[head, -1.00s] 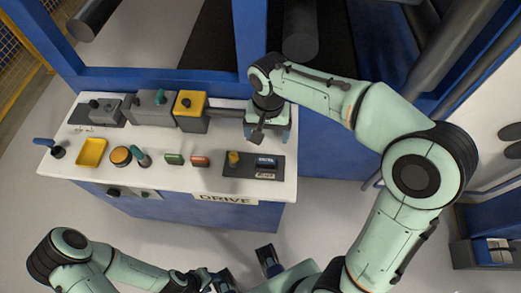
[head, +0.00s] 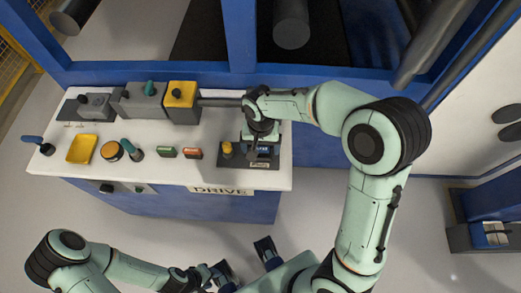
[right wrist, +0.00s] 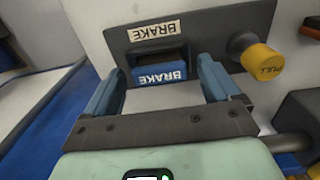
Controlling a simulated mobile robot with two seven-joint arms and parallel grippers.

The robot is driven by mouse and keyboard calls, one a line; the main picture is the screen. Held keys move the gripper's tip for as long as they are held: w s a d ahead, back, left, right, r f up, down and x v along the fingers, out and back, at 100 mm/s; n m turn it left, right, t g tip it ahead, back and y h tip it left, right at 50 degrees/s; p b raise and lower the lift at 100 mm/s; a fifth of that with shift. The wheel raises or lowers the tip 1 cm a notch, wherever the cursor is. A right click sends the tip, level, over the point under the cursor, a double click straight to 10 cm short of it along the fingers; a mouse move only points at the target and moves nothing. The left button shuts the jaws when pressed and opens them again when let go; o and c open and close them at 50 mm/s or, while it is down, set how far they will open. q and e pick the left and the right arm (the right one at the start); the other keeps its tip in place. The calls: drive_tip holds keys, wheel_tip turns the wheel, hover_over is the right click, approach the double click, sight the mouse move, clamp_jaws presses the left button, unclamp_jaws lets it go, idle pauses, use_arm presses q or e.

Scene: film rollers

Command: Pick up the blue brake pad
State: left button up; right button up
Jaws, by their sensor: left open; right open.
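The blue brake pad (right wrist: 160,75), lettered BRAKE, sits in a dark plate (right wrist: 210,32) below a white BRAKE label. In the head view the pad (head: 263,149) is partly covered by my right gripper (head: 261,143). In the right wrist view, the blue fingers of my right gripper (right wrist: 160,82) are open, one on each side of the pad. I see gaps between the fingers and the pad; the exact height above it is hard to tell. My left gripper (head: 245,262) is open and empty, low in the head view, away from the console.
A yellow PULL knob (right wrist: 258,58) stands beside the pad on the same plate. The white console top (head: 210,138) also bears a green button (head: 167,152), an orange button (head: 192,153), a yellow tray (head: 82,149) and grey boxes behind. The floor before the console is clear.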

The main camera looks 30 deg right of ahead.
drive_tip(key=c, duration=1.2)
